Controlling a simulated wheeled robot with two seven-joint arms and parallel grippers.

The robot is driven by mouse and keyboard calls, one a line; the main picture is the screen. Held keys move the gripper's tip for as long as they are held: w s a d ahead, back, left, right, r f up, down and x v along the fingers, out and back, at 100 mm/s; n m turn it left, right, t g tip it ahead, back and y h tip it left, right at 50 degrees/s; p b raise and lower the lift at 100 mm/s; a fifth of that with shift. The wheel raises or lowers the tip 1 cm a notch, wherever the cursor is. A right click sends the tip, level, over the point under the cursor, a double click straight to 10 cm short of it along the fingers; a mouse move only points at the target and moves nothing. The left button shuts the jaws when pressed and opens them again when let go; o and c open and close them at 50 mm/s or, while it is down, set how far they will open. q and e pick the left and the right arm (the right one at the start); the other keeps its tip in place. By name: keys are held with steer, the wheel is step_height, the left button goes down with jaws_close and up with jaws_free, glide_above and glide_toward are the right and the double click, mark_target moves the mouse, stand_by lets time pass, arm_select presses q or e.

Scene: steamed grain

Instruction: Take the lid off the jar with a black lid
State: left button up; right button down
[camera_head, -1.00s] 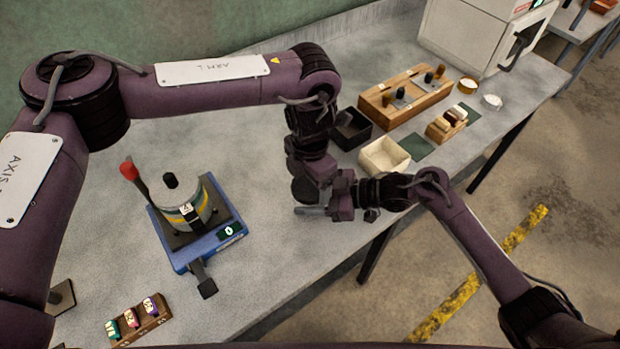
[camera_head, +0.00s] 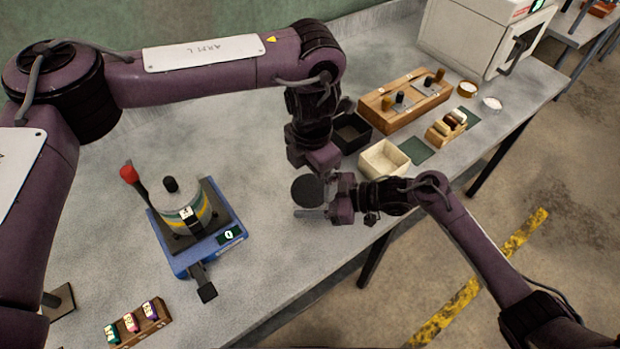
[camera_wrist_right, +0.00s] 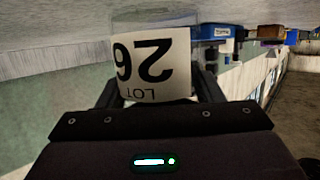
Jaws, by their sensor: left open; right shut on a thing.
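The black lid (camera_head: 307,190) shows from above as a dark round disc near the front edge of the bench. The jar body is hidden under it in the head view. In the right wrist view the clear jar (camera_wrist_right: 150,20) bears a white label (camera_wrist_right: 152,62) reading LOT 26, upside down. My right gripper (camera_head: 325,205) is shut on the jar from the right. The lid is out of sight in the wrist view.
A blue-based device (camera_head: 205,250) with a pot and red-knobbed lever stands left. A black box (camera_head: 350,136), cream box (camera_head: 383,160), wooden rack (camera_head: 385,122) and small rack (camera_head: 440,135) lie behind right. A white oven (camera_head: 475,40) stands beyond. Bench left of the jar is clear.

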mark_target(310, 188)
arm_select(q)
steer(key=r+m, duration=0.1)
steer(key=m, duration=0.1)
steer(key=r+m, duration=0.1)
steer(key=m, duration=0.1)
steer(key=shift+w+a, duration=0.1)
steer(key=shift+w, duration=0.1)
steer(key=m, duration=0.2)
steer(key=r+m, duration=0.1)
steer(key=m, duration=0.1)
steer(key=shift+r, duration=0.2)
steer(key=shift+s+a+m, duration=0.1)
steer(key=shift+m, duration=0.3)
steer(key=shift+f, duration=3.9)
steer(key=c, duration=1)
steer(key=n, duration=0.6)
steer(key=shift+n, duration=0.3)
